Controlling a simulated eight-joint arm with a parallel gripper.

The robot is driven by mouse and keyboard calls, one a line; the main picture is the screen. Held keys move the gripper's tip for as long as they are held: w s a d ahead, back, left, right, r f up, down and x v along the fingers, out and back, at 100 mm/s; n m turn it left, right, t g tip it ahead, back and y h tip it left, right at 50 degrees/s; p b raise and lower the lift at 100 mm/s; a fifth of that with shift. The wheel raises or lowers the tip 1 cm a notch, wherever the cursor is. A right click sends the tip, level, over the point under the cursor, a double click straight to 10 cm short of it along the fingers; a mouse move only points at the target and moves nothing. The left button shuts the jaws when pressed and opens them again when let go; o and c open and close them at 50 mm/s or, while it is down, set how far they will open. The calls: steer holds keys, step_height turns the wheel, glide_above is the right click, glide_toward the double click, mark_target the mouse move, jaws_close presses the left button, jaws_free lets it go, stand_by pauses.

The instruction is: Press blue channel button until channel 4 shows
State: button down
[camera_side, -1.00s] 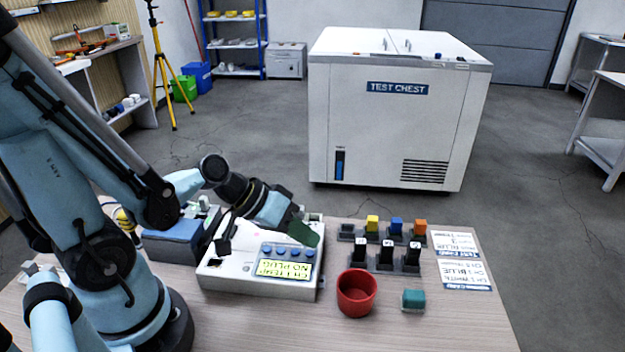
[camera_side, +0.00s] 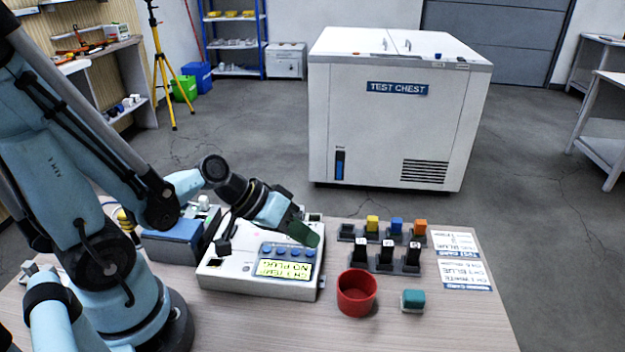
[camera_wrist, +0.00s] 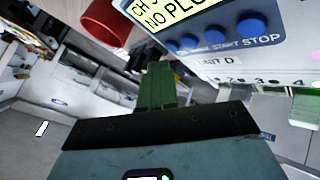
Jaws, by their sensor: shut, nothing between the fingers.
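The white instrument box (camera_side: 222,277) stands on the bench, with a row of several blue buttons (camera_side: 280,249) beside its lit yellow display (camera_side: 285,269). The display shows a "CH" line and "NO PLUG"; I cannot read the channel number surely. In the wrist view the blue buttons (camera_wrist: 215,38) show, with START and STOP lettered by the ones at right, and part of the display (camera_wrist: 165,12) is cut off. My gripper (camera_side: 306,236) is shut and empty, its green fingers just above the button row's edge. In the wrist view the fingertips (camera_wrist: 157,70) look apart from the buttons.
A red cup (camera_side: 356,293) and a teal block (camera_side: 412,300) stand right of the box. Behind them are racks holding black, yellow, blue and orange-topped plugs (camera_side: 396,228). Printed cards (camera_side: 465,276) lie at the bench's right. A blue case (camera_side: 172,244) is at left.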

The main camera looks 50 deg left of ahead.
steer(key=shift+f, duration=0.15)
steer(key=shift+f, duration=0.25)
stand_by(0.3)
steer(key=shift+r, duration=0.45)
steer(key=shift+r, duration=2.5)
